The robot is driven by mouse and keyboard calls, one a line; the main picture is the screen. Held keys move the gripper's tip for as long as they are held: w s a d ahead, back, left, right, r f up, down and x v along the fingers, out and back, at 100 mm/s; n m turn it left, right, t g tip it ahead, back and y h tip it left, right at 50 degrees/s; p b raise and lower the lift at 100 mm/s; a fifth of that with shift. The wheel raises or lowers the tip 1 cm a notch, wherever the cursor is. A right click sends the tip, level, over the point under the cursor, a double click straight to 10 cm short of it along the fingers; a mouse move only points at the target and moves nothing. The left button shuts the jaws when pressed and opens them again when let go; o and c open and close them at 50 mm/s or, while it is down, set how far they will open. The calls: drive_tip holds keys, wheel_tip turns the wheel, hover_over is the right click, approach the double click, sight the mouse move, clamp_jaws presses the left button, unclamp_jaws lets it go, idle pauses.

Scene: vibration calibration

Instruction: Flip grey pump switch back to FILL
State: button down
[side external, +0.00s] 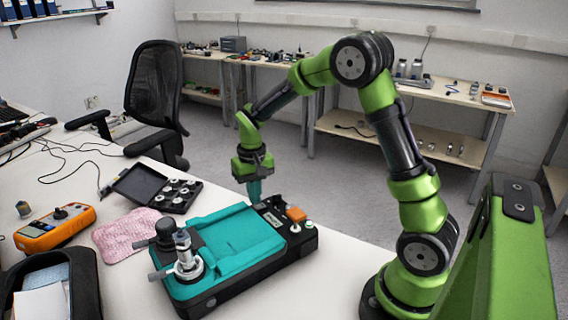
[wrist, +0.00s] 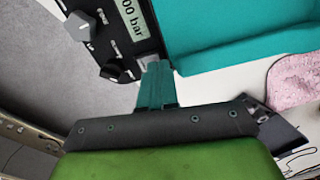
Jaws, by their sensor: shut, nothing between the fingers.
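The calibrator is a teal and black case (side external: 235,235) on the white bench, with a black control panel at its far end. In the wrist view the panel (wrist: 104,40) shows a grey knob-like piece (wrist: 80,24), a black knob (wrist: 112,70) and small slotted switches between them. I cannot tell which one is the grey pump switch or how it is set. My gripper (side external: 254,199) points down at the panel's far edge, its teal fingers shut and empty. In the wrist view the fingertips (wrist: 156,68) are at the panel edge by a small grey patch; contact cannot be told.
A pressure display (wrist: 138,18) reading "00 bar" is beside the fingertips. A metal fitting (side external: 187,262) stands on the case's near end. An open black case (side external: 140,187), a pink cloth (side external: 126,232) and an orange meter (side external: 55,229) lie to the left.

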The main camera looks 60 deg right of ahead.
sight(255, 207)
drive_tip(key=shift+f, duration=0.35)
wheel_tip(255, 207, up, 7)
idle(0.9)
drive_tip(key=s+a+r+n+t+y, duration=0.1)
drive_tip(key=s+a+r+t, duration=0.2)
drive_tip(key=s, duration=0.6)
drive_tip(key=s+a+r+n+t+y, duration=0.1)
drive_tip(key=s+a+r+t, duration=0.3)
drive_tip(key=s+a+r, duration=0.2)
drive_tip(key=s+a, duration=0.2)
drive_tip(key=shift+s+r, duration=0.35)
drive_tip(key=shift+r, duration=0.05)
drive_tip(key=shift+f, duration=0.1)
